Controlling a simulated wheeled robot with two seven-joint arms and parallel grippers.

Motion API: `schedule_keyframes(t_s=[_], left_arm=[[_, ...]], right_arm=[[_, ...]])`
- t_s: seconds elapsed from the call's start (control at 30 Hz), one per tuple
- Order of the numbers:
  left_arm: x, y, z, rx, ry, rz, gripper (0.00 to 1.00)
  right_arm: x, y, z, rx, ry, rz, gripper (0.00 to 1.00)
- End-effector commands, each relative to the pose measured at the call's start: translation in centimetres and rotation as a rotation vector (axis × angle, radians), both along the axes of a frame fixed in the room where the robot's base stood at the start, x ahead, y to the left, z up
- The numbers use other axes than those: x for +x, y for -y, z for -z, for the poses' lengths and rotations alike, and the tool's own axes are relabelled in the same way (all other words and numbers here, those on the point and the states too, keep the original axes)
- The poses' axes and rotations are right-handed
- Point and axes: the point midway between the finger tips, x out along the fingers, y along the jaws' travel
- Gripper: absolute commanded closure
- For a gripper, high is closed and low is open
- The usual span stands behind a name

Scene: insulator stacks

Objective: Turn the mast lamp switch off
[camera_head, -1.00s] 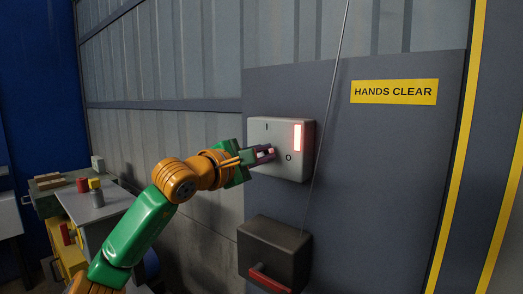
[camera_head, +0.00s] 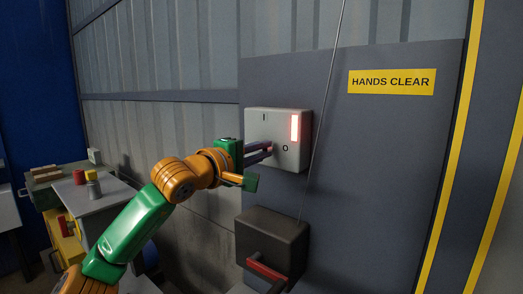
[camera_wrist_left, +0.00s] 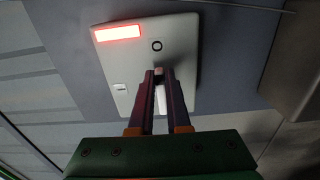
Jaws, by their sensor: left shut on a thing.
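The lamp switch is a pale grey box (camera_head: 265,132) on a grey wall panel, marked "I" at upper left and "O" at lower right. Its indicator window (camera_head: 295,128) glows red, and it also shows lit in the left wrist view (camera_wrist_left: 117,33). My left gripper (camera_head: 269,150) is at the box's front face, its fingers close to the "O". In the left wrist view my left gripper (camera_wrist_left: 159,74) is shut on a white switch lever (camera_wrist_left: 160,98) between its fingers. The fingers hide part of the lever. My right gripper is not in view.
A dark box (camera_head: 270,237) with a red handle (camera_head: 267,268) sits below the switch. A thin cable (camera_head: 323,120) hangs just right of the switch. A yellow "HANDS CLEAR" sign (camera_head: 391,82) is at upper right. A bench with cans (camera_head: 79,177) stands at left.

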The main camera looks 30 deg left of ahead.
Motion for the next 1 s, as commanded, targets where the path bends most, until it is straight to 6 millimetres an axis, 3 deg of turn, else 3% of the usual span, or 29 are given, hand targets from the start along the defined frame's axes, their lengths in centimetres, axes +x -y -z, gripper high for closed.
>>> schedule_keyframes(t_s=[0.33, 0.37, 0.47, 0.77, 1.0], left_arm=[[0.0, 0.0, -0.1, 0.005, 0.002, -0.001, 1.0], [0.0, 0.0, -0.1, 0.005, 0.002, -0.001, 0.82], [0.0, 0.0, 0.0, 0.004, 0.001, -0.001, 0.55], [-0.2, 0.0, 0.1, 0.003, 0.001, -0.001, 0.55], [-4.8, -0.5, 0.6, 0.006, 0.004, -0.003, 0.55]], right_arm=[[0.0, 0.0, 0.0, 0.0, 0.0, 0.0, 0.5], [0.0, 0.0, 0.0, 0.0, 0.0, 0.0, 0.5], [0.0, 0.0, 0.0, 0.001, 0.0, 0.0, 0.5], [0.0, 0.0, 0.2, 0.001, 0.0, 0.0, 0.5], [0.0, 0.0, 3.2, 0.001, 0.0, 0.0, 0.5]])
